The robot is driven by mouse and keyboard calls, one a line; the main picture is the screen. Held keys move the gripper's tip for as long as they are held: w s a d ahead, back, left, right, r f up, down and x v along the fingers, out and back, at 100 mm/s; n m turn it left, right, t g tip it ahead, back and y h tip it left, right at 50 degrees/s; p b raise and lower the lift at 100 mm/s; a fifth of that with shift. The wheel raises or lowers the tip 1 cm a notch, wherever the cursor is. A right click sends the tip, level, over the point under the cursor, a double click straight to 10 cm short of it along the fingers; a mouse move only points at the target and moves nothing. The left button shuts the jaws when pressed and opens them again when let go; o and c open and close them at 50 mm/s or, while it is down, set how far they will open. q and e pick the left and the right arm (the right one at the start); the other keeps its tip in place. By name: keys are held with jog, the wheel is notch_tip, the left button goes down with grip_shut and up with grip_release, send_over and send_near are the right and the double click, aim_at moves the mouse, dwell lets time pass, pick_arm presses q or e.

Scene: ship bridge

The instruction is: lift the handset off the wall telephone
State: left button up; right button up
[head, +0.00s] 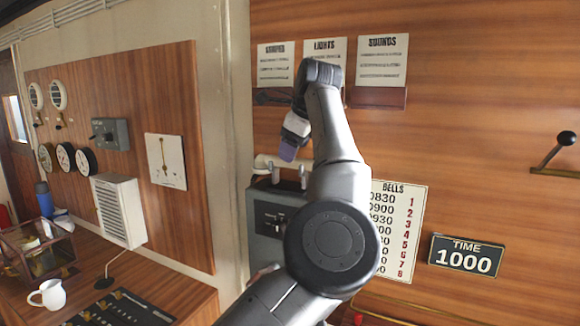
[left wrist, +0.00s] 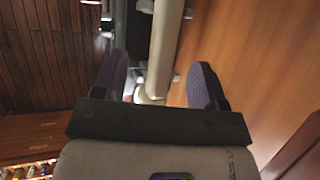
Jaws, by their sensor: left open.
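The wall telephone (head: 268,218) is a grey box on the wood panel, partly hidden behind my left arm. Its cream handset (head: 265,161) lies across the top, above two metal cradle prongs. My left gripper (head: 288,150) points down at the handset from above, its purple fingertips overlapping it in the head view. In the left wrist view the handset (left wrist: 166,40) runs lengthwise between the two open fingers (left wrist: 159,78), with a gap on both sides. I cannot tell how deep it sits between them. My right gripper is not in view.
Three paper notices (head: 382,60) hang above the telephone. A bells board (head: 400,225) and a time sign (head: 466,256) are to its right, with a wall lever (head: 555,150) farther right.

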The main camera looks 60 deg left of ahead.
aim_at(290, 168)
pick_arm(q)
jog(key=p+x, duration=0.1)
jog(key=x, duration=0.3)
jog(key=shift+w+p, duration=0.2)
jog(key=shift+p, duration=0.2)
jog(key=shift+a+f, duration=0.3)
jog(key=shift+f, duration=0.1)
jog(key=shift+f, duration=0.1)
jog(key=shift+f, duration=0.2)
jog(key=shift+c, duration=0.4)
jog(key=c, duration=0.7)
grip_shut()
